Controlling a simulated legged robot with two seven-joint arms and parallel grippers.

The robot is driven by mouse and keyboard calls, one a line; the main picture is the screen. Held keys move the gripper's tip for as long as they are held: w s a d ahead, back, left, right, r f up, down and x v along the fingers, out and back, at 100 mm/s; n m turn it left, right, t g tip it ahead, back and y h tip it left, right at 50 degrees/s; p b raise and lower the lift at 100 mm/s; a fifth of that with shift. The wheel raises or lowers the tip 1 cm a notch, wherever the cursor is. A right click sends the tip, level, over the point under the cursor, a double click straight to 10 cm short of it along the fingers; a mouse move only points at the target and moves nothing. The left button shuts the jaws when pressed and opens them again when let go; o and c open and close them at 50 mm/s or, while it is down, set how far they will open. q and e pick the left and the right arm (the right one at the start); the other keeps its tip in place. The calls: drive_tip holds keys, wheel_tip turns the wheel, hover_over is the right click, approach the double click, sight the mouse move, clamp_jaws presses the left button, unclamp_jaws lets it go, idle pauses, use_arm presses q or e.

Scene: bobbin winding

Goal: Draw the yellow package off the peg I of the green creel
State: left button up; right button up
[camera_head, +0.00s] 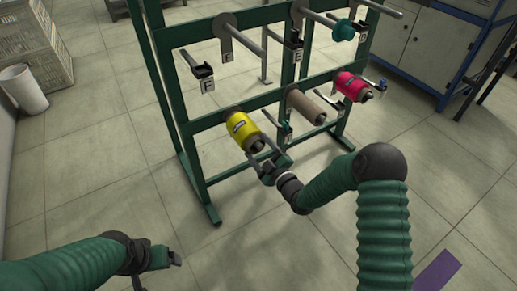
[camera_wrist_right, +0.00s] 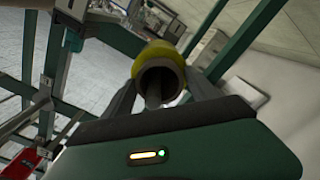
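The yellow package (camera_head: 240,128) sits on the lower left peg of the green creel (camera_head: 186,165). Its grey-brown tube end points towards me, and no label can be read at this peg. My right gripper (camera_head: 262,150) is at the package's near end, one finger on each side. In the right wrist view the tube mouth (camera_wrist_right: 159,78) lies between the fingers, with the peg (camera_wrist_right: 153,95) inside it and the yellow winding (camera_wrist_right: 160,50) behind. The fingers look spread, and contact cannot be made out. My left gripper (camera_head: 160,268) is open and empty at the lower left.
A brown package (camera_head: 304,105) and a pink package (camera_head: 352,86) hang on the lower pegs to the right. A teal spool (camera_head: 342,30) is on an upper peg.

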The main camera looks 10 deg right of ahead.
drive_tip(key=c, duration=1.1)
drive_tip(key=shift+r, duration=0.3)
drive_tip(key=p+v, duration=0.2)
drive_tip(key=v, duration=1.1)
